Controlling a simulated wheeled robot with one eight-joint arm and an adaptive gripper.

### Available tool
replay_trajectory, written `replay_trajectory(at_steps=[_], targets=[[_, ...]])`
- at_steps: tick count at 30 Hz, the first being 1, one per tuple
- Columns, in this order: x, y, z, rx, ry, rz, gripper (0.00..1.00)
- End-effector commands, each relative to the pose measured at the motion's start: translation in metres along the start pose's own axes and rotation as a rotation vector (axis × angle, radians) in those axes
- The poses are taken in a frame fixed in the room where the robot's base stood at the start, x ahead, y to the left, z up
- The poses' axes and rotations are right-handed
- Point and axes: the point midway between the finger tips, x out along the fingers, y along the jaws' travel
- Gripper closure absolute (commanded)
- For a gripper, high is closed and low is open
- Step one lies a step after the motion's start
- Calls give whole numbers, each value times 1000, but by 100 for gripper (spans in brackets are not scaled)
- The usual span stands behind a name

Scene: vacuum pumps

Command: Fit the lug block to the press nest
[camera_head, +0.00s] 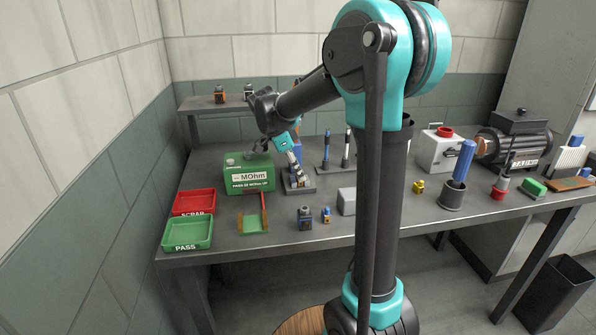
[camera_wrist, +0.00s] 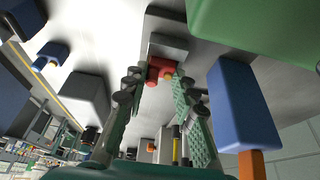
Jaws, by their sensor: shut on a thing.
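My gripper (camera_head: 297,174) points down at the middle of the bench, right of the green MOhm box. In the wrist view its two green ribbed fingers (camera_wrist: 157,78) are closed in on a small red piece with an orange spot (camera_wrist: 159,70), which I take to be the lug block. A grey block-shaped part (camera_wrist: 168,43) lies right beyond the red piece; I cannot tell whether they touch. In the head view a low grey base (camera_head: 299,190) sits under the fingertips, perhaps the press nest. The fingers hide the contact there.
The green MOhm box (camera_head: 249,174) stands close on the left, with red SCRAP (camera_head: 194,202) and green PASS (camera_head: 187,234) trays beyond. Upright tools (camera_head: 346,148) stand behind right.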

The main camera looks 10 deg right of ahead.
Motion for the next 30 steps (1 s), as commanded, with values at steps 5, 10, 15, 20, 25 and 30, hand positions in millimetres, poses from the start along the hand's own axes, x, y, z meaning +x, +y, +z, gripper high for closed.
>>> replay_trajectory(at_steps=[5,10,15,20,25,30], targets=[[2,0,1,0,0,0,71],[2,0,1,0,0,0,50],[2,0,1,0,0,0,49],[0,0,1,0,0,0,49],[-17,0,1,0,0,0,49],[-51,0,1,-2,0,-1,49]])
